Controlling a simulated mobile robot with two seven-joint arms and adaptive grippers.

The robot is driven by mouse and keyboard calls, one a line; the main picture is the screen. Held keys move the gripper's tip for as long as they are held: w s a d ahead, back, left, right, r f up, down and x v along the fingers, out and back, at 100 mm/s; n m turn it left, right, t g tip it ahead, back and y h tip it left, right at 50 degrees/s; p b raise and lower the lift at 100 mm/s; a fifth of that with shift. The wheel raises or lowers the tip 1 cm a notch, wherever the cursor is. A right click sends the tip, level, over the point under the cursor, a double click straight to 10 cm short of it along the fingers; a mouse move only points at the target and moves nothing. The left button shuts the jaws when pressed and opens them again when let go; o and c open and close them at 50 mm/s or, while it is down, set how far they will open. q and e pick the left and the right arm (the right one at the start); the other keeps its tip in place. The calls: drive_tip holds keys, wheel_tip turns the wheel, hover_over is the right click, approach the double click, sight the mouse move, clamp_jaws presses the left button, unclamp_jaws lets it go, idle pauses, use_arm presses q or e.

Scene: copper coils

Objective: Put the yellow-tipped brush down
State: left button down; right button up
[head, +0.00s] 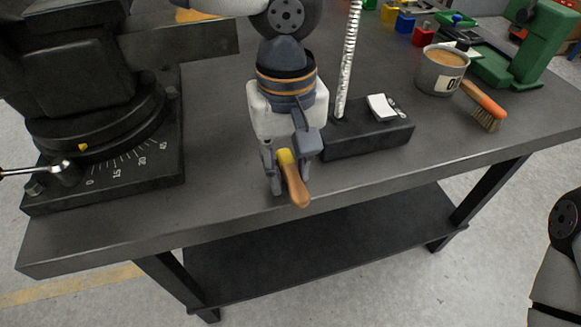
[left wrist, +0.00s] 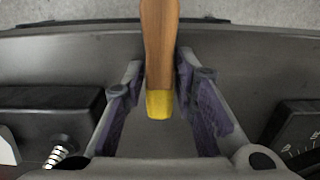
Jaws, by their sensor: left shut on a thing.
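The yellow-tipped brush (head: 295,184) is in my left gripper (head: 283,172), near the front edge of the dark workbench (head: 225,165). Its wooden handle points toward the front edge and its yellow tip is up between the fingers. No bristles show. In the left wrist view the brush (left wrist: 160,45) runs between the two fingers of the left gripper (left wrist: 160,82), its yellow end toward the camera and its far end cut off by the frame. Whether the brush touches the bench is hard to tell. My right gripper is not in view.
A black block (head: 367,137) with a silver rod stands right of the gripper. Further right are a grey can (head: 440,72), an orange-handled brush (head: 484,104) and a green vise-like tool (head: 545,45). A dark machine base (head: 110,165) with a scale fills the left. Bare bench lies between.

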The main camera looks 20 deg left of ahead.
sight(288, 163)
use_arm(q)
drive_tip(key=shift+f, duration=0.25)
drive_tip(key=c, duration=1.3)
unclamp_jaws()
drive_tip(key=shift+f, duration=0.1)
drive_tip(key=shift+r, duration=0.25)
wheel_tip(288, 163, up, 12)
drive_tip(key=p, duration=0.2)
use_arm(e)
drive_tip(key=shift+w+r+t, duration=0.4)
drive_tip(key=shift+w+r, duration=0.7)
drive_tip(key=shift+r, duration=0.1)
use_arm(q)
drive_tip(key=shift+f, duration=0.1)
